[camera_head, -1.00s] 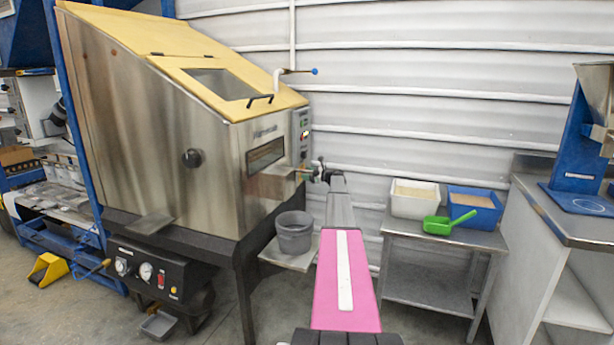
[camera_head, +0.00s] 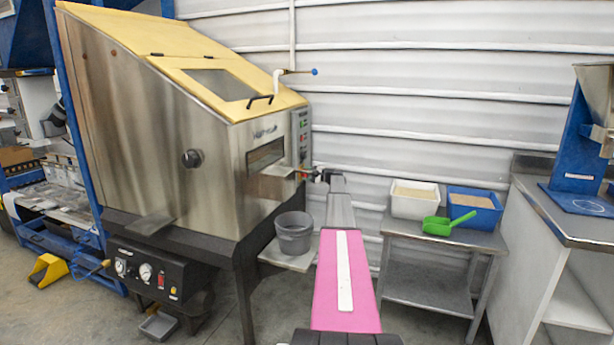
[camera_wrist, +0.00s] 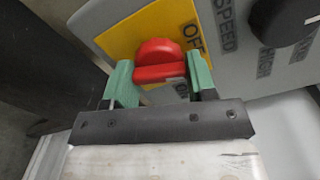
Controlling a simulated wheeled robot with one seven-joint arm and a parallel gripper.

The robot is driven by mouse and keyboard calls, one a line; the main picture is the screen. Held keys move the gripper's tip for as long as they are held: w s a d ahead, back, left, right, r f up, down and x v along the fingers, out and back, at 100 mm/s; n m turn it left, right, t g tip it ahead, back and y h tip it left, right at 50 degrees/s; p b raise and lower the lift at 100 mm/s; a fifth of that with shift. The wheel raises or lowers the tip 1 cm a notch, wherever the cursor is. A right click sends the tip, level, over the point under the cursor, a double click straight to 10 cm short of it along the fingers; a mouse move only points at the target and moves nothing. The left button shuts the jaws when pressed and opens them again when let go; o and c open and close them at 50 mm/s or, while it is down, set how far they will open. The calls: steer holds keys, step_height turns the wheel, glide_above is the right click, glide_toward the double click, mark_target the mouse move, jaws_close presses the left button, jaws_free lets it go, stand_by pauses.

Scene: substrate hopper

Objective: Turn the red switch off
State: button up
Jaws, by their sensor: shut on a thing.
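The red switch (camera_wrist: 160,61) is a rotary knob on a yellow plate (camera_wrist: 118,38) in the wrist view. Its grip bar lies nearly level across the picture. An OFF label (camera_wrist: 192,38) is printed at the upper right of the knob; lettering below right is partly hidden by my finger. My gripper (camera_wrist: 162,80) has its green fingers on either side of the knob, shut on it. In the head view my gripper (camera_head: 310,174) is at the right side of the steel hopper (camera_head: 218,185), and the switch is too small to make out clearly.
A black knob (camera_wrist: 285,18) beside SPEED lettering is close to the right of the switch. A low steel table (camera_head: 440,240) at right holds a white bin (camera_head: 414,208), a blue bin (camera_head: 474,214) and a green scoop (camera_head: 447,223).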

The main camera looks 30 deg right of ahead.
steer(key=shift+n, duration=1.9)
steer(key=o, duration=0.9)
steer(key=v, duration=1.1)
steer(key=shift+a, duration=0.1)
